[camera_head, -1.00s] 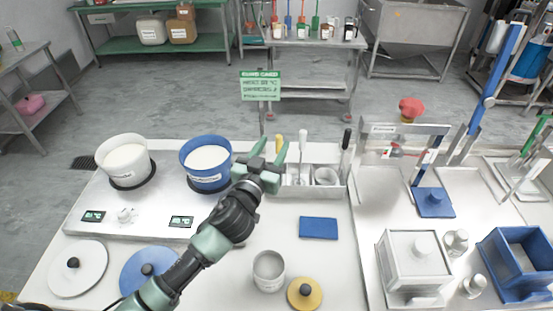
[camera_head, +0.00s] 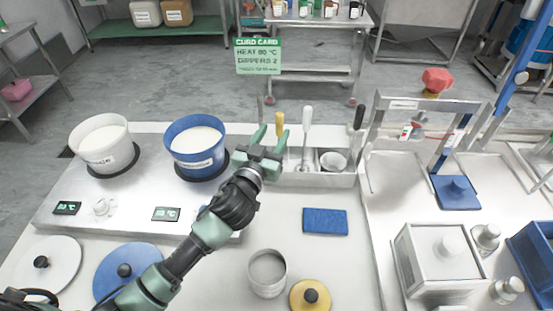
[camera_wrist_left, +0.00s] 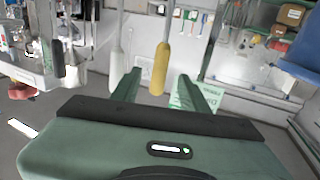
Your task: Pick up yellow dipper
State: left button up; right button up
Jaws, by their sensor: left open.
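The yellow dipper (camera_head: 279,123) stands in the steel holder (camera_head: 335,181) at the back of the table, its yellow handle upright and its lower part hidden. My left gripper (camera_head: 273,134) is open in front of the holder's left end, with its fingers pointing up and away beside the handle. In the left wrist view, the yellow dipper's handle (camera_wrist_left: 161,68) appears between the two open fingers (camera_wrist_left: 160,78), with a gap on each side. No contact is visible; the depth between fingers and handle is hard to judge. My right gripper is out of view.
A white-handled tool (camera_head: 307,118) and a black-handled one (camera_head: 358,118) stand in the holder to the right. A blue pot (camera_head: 196,168) is close on the gripper's left.

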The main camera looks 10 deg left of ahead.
aim_at(282, 120)
pick_arm(q)
jog(key=shift+w+f, duration=0.1)
jog(key=shift+w, duration=0.1)
jog(key=w, duration=0.2)
jog(key=w+p, duration=0.1)
jog(key=w, duration=0.1)
jog(key=w+d, duration=0.1)
jog(key=w, duration=0.1)
jog(key=shift+w+p, duration=0.2)
jog(key=shift+p, duration=0.2)
jog(key=shift+w+f, duration=0.1)
jog(key=shift+w, duration=0.35)
grip_shut()
